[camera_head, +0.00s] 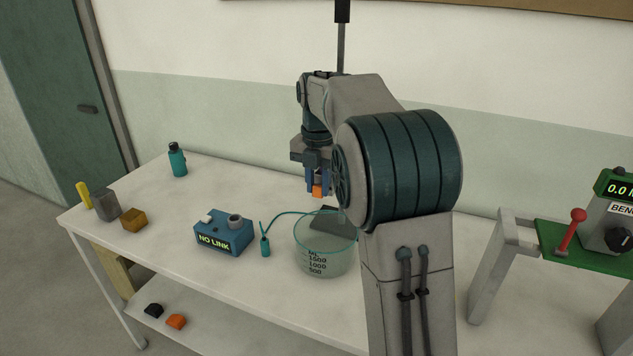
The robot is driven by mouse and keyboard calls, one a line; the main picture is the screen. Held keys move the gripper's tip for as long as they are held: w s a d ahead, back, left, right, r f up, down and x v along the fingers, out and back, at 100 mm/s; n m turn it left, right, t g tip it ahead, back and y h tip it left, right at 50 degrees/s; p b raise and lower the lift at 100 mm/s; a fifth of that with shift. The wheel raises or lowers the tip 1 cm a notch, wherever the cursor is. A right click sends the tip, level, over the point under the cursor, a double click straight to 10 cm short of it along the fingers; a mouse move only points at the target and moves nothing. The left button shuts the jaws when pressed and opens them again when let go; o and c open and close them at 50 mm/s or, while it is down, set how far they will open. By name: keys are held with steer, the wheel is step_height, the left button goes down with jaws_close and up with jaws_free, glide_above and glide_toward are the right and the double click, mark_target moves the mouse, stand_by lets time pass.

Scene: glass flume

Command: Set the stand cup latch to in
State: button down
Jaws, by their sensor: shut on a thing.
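My gripper (318,189) hangs over the bench, left of my large arm joint, with its blue fingers pointing down. It is shut on a small orange piece (318,192), which looks like the stand cup latch. Just below and behind the beaker's rim is a dark sloped base (325,221), perhaps the stand's foot. The cup itself and the latch's in or out position cannot be made out, as my gripper and arm cover that area.
A clear beaker (322,262) stands just in front of the dark base. A blue box reading NO LINK (224,236) and a teal probe on a cable (265,246) are left of it. A teal bottle (177,160) stands farther back. A green bench unit with a red lever (571,232) is at right.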

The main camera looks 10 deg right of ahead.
steer(key=shift+w+d+r, duration=0.1)
steer(key=shift+w+d, duration=0.1)
steer(key=shift+w, duration=0.1)
steer(key=c, duration=1.3)
jaws_free()
steer(key=shift+c, duration=0.2)
steer(key=shift+o, duration=0.7)
steer(key=shift+w+d, duration=0.15)
step_height(320, 180, up, 14)
steer(key=p, duration=0.1)
